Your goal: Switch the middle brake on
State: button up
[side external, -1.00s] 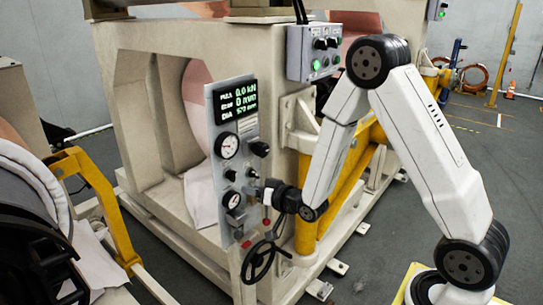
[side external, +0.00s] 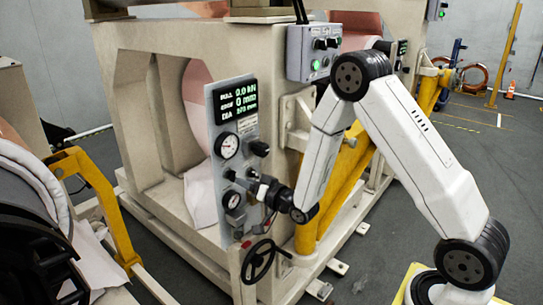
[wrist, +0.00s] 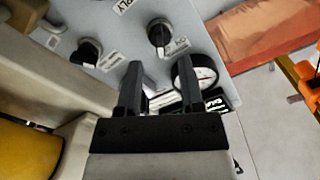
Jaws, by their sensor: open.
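The grey control panel (side external: 220,110) stands upright on the machine's front, with a display (side external: 236,102), an upper gauge (side external: 227,146), a lower gauge (side external: 232,200) and several black knobs. My gripper (side external: 250,184) is at the panel's lower middle, partly covering the controls there. In the wrist view my gripper (wrist: 160,70) is open, its two black fingers pointing at the panel. A black knob (wrist: 159,33) lies just beyond the fingertips and another knob (wrist: 88,52) is to the left. A gauge (wrist: 195,76) is partly behind the right finger. I cannot tell which control is the middle brake.
A black handwheel (side external: 262,261) sits below the panel. A grey switch box (side external: 313,52) with a lit green button is above right. A yellow frame (side external: 345,190) stands close behind my forearm. The floor at right is mostly clear.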

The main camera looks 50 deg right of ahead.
aim_at(235, 177)
jog(key=shift+w, duration=2.7)
grip_shut()
